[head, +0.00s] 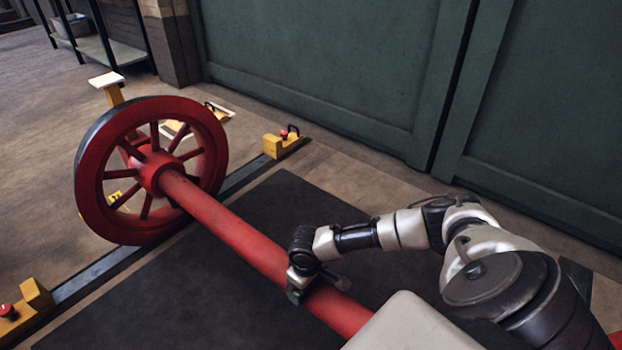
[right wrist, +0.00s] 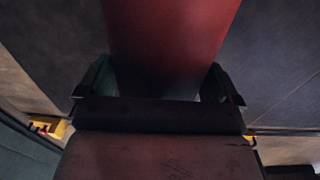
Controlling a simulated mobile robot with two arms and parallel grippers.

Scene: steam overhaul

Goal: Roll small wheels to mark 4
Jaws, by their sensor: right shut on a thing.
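A red spoked wheel (head: 148,170) with a dark rim stands upright on a dark rail (head: 92,275) at the left of the head view. A red axle (head: 235,232) runs from its hub toward the lower right; any wheel at its other end is mostly out of frame. My right gripper (head: 312,285) is shut on the axle. In the right wrist view the red axle (right wrist: 168,40) lies between the two fingers of my right gripper (right wrist: 158,88). My left gripper is not in view. Mark 4 cannot be made out.
A yellow chock with a red knob (head: 283,143) sits on the rail beyond the wheel, and another (head: 24,310) at lower left. A yellow post with a white plate (head: 107,85) stands behind the wheel. A dark mat (head: 325,215) lies under the axle. Green doors (head: 340,60) close the back.

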